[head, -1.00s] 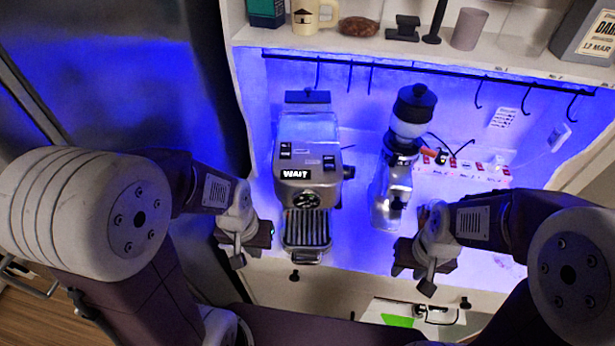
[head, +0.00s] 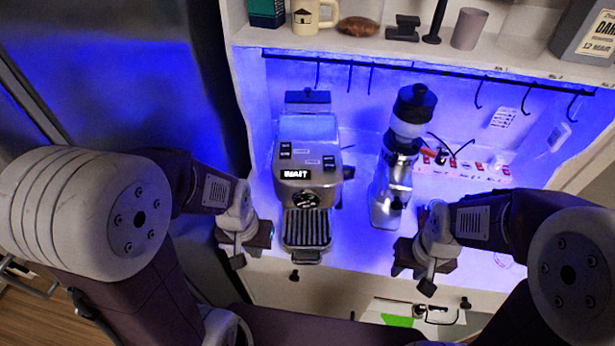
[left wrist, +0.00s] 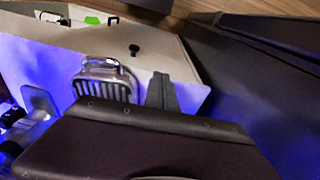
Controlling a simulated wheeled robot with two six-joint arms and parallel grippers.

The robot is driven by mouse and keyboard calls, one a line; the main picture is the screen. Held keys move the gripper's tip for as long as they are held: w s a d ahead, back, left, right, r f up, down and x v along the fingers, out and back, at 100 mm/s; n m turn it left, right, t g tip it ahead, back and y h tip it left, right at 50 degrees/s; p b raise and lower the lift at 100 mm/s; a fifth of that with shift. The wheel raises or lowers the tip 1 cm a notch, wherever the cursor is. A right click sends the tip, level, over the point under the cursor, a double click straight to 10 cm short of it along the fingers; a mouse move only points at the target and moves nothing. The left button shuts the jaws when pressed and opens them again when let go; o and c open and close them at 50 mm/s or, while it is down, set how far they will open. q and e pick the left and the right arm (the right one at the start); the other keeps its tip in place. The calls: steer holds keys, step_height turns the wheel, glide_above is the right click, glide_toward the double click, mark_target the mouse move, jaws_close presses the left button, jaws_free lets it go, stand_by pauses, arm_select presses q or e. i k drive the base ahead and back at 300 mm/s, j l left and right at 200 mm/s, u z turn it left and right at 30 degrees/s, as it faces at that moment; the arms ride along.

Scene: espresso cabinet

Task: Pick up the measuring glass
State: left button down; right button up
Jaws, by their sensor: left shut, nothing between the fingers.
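I cannot make out a measuring glass for certain in either view. My left gripper (head: 240,258) hangs in front of the cabinet, left of the espresso machine's drip tray, and holds nothing. In the left wrist view its narrow grey fingers (left wrist: 162,90) are together, pointing toward the counter edge beside the drip tray. My right gripper (head: 426,284) is at the counter's front edge, below and right of the grinder. Its fingers are too small and dark to tell whether they are open.
The espresso machine (head: 307,165) and the grinder (head: 392,185) stand on the blue-lit counter. A hook rail (head: 430,68) runs beneath the upper shelf. The shelf holds a mug (head: 305,17), a grey cup (head: 469,28) and a large container (head: 590,35). Small items lie right of the grinder.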

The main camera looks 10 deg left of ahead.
mark_target(502, 263)
steer(key=k+z, duration=0.15)
steer(key=z, duration=0.8)
steer(key=i+l+z, duration=0.1)
steer(key=z, duration=0.5)
